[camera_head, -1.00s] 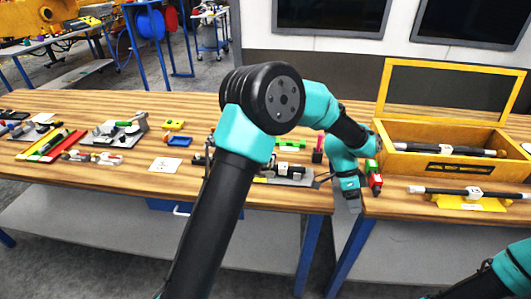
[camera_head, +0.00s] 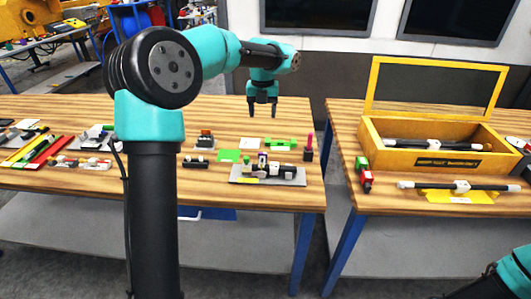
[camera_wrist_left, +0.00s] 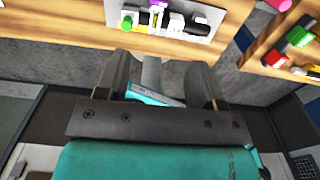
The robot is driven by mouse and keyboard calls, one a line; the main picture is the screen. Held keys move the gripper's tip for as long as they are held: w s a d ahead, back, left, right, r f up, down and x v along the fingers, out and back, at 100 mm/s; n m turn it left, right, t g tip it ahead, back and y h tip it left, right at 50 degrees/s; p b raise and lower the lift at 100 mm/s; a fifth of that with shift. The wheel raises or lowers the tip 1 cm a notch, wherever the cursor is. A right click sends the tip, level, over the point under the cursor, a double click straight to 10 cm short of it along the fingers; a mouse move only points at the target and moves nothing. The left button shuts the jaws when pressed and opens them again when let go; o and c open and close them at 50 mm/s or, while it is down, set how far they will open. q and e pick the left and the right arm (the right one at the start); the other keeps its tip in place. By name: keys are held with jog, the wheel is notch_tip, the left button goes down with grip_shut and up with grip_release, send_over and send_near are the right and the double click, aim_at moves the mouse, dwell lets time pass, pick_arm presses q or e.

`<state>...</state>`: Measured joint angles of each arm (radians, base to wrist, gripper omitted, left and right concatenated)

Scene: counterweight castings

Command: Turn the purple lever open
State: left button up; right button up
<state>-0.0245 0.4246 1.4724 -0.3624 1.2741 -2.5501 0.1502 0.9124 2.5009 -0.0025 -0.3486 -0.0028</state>
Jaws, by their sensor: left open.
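The purple lever (camera_head: 262,157) is a small upright piece on a fixture on a grey plate (camera_head: 241,179), near the right end of the left table. Its purple part also shows at the top edge of the left wrist view (camera_wrist_left: 157,7), partly cut off. Whether it stands open or closed is too small to tell. My left gripper (camera_head: 263,110) hangs fingers down above the table, behind and above the fixture, apart from it. It is open and empty, and its fingers also show in the left wrist view (camera_wrist_left: 160,68). My right gripper is out of view.
Green pieces (camera_head: 280,143), a green card (camera_head: 229,156) and a pink post (camera_head: 309,148) surround the fixture. A gap separates this table from the right one, which holds a yellow open-lidded box (camera_head: 376,140) and a red block (camera_head: 367,180).

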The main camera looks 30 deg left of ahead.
aim_at(263, 153)
pick_arm(q)
jog(key=shift+a, duration=0.15)
notch_tip(263, 153, down, 17)
jog(key=shift+f, duration=0.15)
dwell(0.8)
jog(key=shift+c, duration=0.3)
jog(key=c, duration=0.9)
